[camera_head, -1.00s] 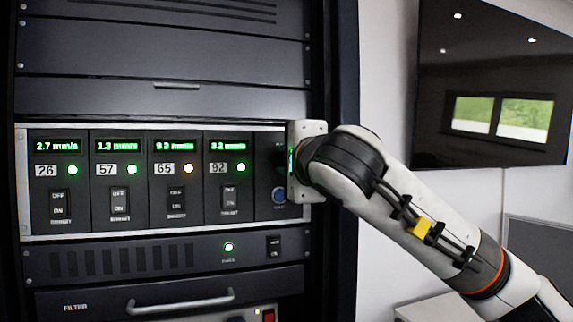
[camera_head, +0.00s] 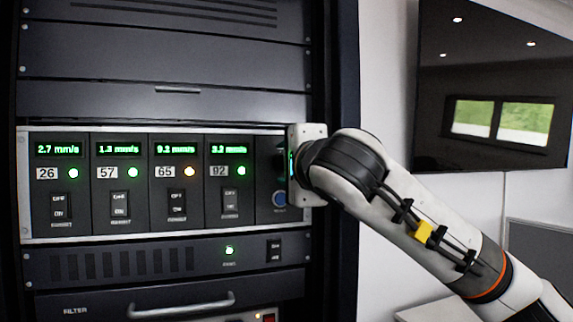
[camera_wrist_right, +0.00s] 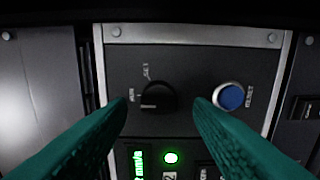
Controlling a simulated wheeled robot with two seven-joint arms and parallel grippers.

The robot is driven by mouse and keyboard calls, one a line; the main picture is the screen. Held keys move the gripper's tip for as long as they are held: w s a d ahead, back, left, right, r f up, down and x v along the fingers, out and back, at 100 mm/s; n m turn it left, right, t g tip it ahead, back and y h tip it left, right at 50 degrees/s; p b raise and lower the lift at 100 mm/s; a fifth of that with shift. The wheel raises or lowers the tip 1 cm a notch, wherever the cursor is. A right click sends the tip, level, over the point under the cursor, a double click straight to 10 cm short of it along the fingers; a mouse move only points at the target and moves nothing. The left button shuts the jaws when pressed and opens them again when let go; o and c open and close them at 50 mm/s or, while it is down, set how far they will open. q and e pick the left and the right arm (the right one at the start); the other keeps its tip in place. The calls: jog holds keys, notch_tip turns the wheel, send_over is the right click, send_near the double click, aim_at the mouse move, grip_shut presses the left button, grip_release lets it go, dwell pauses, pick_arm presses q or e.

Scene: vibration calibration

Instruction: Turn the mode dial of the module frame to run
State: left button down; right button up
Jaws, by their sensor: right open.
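The module frame (camera_head: 150,238) is a light-edged panel in the rack, with numbered modules 26, 57, 65 and 92. Its mode dial (camera_wrist_right: 158,97) is a black knob with a white pointer mark toward the left in the right wrist view; its small labels are hard to read. My right gripper (camera_wrist_right: 160,106) is open, its teal fingertips either side of the dial, with no clear contact visible. In the head view the right gripper (camera_head: 291,165) covers the dial at the frame's right end. My left gripper is not in view.
A blue reset button (camera_wrist_right: 230,96) sits close beside the dial, next to one fingertip. A drawer handle (camera_head: 182,307) is below. A dark wall screen (camera_head: 480,75) hangs at right.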

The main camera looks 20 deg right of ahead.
jog(key=s+b, duration=0.3)
jog(key=s, duration=0.9)
jog(key=shift+d, duration=0.2)
jog(key=shift+w, duration=0.1)
